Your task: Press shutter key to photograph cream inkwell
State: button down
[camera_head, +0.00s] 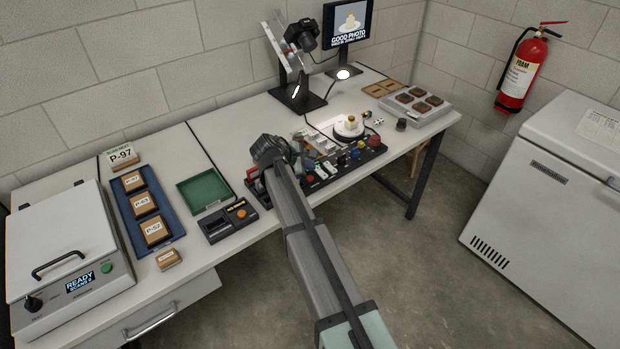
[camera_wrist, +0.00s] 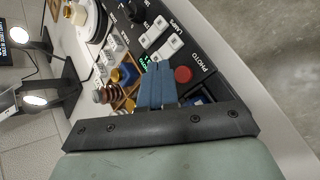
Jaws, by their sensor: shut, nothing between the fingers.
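The cream inkwell (camera_head: 351,119) stands on a white round turntable (camera_head: 349,134) under the lamps. It also shows at the top of the wrist view (camera_wrist: 68,11). The black control panel (camera_head: 372,157) lies along the bench front. In the wrist view, a round red key (camera_wrist: 183,74) sits beside the word PHOTO (camera_wrist: 200,62). My gripper (camera_wrist: 160,66) is shut and empty, its blue fingertips over the panel just left of the red key. I cannot tell whether they touch anything. The monitor (camera_head: 348,22) shows a cream object and the words GOOD PHOTO.
A camera (camera_head: 301,35) hangs on a stand behind the turntable. White lamp keys (camera_wrist: 160,39) and several small parts lie close to my fingers. A green tray (camera_head: 205,191), a black device (camera_head: 228,219) and a blue tray (camera_head: 128,222) stand to the left.

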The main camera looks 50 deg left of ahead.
aim_at(308, 180)
jog(key=shift+r, duration=1.6)
